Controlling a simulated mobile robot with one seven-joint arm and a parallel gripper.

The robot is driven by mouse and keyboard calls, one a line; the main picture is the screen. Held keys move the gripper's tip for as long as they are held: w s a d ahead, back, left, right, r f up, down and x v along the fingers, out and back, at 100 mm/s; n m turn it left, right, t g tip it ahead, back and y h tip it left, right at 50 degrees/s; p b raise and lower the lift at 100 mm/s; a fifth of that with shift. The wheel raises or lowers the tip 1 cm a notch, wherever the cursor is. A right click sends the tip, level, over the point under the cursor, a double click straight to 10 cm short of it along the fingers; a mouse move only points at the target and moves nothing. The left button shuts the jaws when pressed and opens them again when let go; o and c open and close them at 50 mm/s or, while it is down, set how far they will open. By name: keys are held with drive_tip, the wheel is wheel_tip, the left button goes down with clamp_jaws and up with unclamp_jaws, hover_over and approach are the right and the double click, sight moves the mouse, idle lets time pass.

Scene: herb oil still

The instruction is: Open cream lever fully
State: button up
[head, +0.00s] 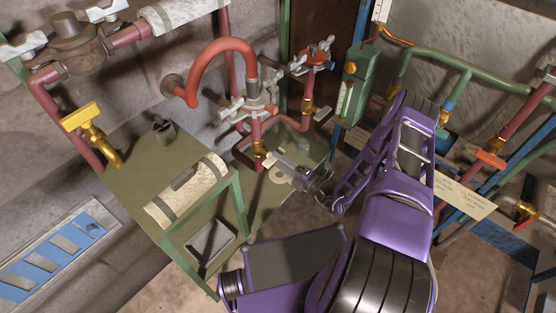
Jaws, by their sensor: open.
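A small cream piece (278,175), which may be the cream lever, shows low by the red pipework at the right end of the green table. Its pivot and its angle are not clear. My gripper (281,166) reaches in from the right beside this piece, with its fingers apart. I see nothing held between them. Whether a finger touches the cream piece cannot be told. A brass valve fitting (259,149) sits on the red pipe just behind the fingertips.
The green table (135,190) bears a cream banded cylinder (187,191) and a dark weight (163,129). A yellow lever (81,116) stands at its left. A red curved pipe (222,46) rises behind. A green box (355,85) and an orange lever (488,158) are at right.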

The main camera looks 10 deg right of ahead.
drive_tip(key=shift+w+a, duration=0.2)
drive_tip(key=shift+w, duration=0.15)
clamp_jaws()
idle(0.4)
drive_tip(key=shift+n+b, duration=0.8)
drive_tip(key=shift+n, duration=8.3)
